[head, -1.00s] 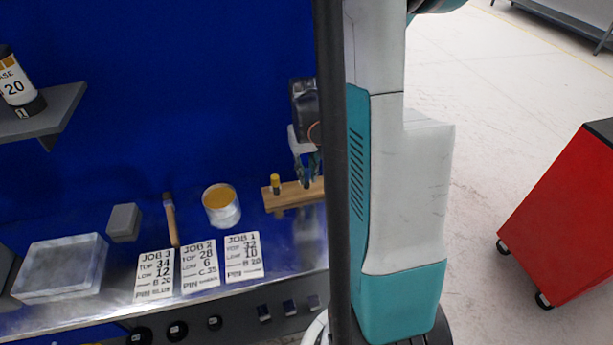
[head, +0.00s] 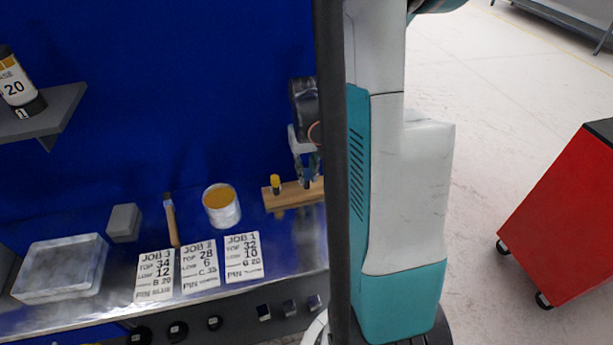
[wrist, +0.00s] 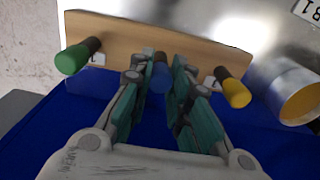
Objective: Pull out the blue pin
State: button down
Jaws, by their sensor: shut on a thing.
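The blue pin (wrist: 160,77) stands in the middle of a wooden strip (wrist: 128,37) in the wrist view. My gripper (wrist: 162,70) is shut on the blue pin, with one teal finger on each side of it. A green pin (wrist: 76,57) and a yellow pin (wrist: 234,90) stand on either side in the strip. In the head view my gripper (head: 309,182) is over the wooden strip (head: 286,201), partly hidden behind my own column. The yellow pin (head: 275,183) shows there too; the blue pin is hard to make out.
An open tin with yellowish contents (head: 221,206) stands left of the strip. A red cabinet (head: 566,215) stands at the right.

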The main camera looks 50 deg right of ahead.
aim_at(307, 170)
jog(key=shift+r+p, duration=1.15)
jog(key=shift+r, duration=0.65)
dwell(0.5)
jog(key=shift+r+p, duration=1.7)
jog(key=shift+r, duration=0.75)
